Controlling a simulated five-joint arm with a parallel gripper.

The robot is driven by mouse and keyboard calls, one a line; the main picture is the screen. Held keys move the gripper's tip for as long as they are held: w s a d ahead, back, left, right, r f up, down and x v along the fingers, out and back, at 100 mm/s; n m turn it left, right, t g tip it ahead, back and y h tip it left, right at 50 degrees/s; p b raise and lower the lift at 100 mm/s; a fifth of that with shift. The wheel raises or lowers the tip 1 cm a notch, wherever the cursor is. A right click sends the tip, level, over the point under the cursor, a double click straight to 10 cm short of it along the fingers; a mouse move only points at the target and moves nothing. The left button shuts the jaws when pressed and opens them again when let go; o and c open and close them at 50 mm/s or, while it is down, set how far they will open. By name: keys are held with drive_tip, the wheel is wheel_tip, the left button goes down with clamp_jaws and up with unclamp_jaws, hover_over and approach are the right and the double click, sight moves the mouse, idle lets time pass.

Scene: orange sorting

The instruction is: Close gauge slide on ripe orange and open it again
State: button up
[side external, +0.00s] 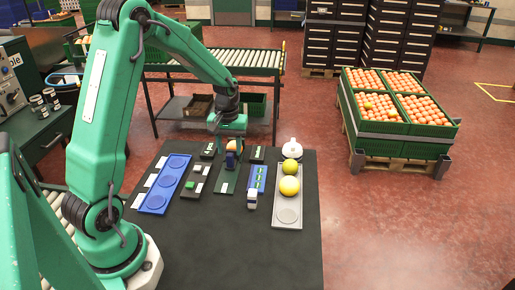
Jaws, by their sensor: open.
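A dark green gauge plate (226,184) lies near the middle of the black work table. Whether my fingers touch the gauge or the orange cannot be told.
A blue tray (155,201) with round recesses lies at left. A grey tray (288,224) at right holds two yellow fruits (289,186), with one recess bare. A white round object (292,148) is behind. Dark small boxes (193,187) lie near the gauge.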

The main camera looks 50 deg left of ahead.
sight(230, 154)
drive_tip(key=shift+f, duration=1.85)
clamp_jaws()
